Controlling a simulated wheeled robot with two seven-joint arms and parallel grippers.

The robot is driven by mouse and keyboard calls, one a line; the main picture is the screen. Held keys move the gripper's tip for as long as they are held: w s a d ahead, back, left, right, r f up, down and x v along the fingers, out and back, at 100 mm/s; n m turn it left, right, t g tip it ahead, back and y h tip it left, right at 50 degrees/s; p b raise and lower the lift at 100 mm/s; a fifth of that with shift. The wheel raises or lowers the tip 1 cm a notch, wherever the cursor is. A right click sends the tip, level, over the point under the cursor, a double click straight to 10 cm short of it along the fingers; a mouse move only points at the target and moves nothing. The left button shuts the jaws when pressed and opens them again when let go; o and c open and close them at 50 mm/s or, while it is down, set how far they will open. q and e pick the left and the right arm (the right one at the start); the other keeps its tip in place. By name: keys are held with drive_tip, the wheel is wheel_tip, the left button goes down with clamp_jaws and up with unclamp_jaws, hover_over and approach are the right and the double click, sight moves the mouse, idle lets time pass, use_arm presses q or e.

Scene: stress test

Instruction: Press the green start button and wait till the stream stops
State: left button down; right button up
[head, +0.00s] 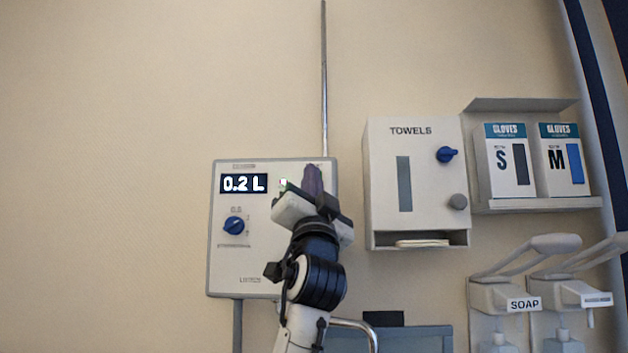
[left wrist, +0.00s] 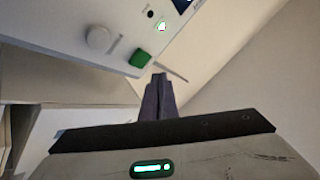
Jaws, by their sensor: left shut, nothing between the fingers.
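The grey-white dispenser panel (head: 262,270) hangs on the wall, with a lit display (head: 244,184) reading "0.2 L" and a blue dial (head: 234,226). A small indicator (head: 283,183) glows on it. The green button (left wrist: 139,57) shows in the left wrist view; in the head view my gripper hides it. My left gripper (head: 313,180) is shut and empty in front of the panel's right side. In the left wrist view its fingertips (left wrist: 158,80) are close beside the button; I cannot tell whether they touch. No stream is visible. My right gripper is out of view.
A towel dispenser (head: 385,217) hangs just right of the panel, with glove boxes (head: 510,180) and soap dispensers (head: 490,297) further right. A chrome pipe (head: 360,325) curves below the panel. The wall to the left is clear. A pale round knob (left wrist: 99,39) sits near the button.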

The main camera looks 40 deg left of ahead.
use_arm(q)
drive_tip(key=shift+s+d, duration=0.9)
drive_tip(key=shift+s, duration=0.15)
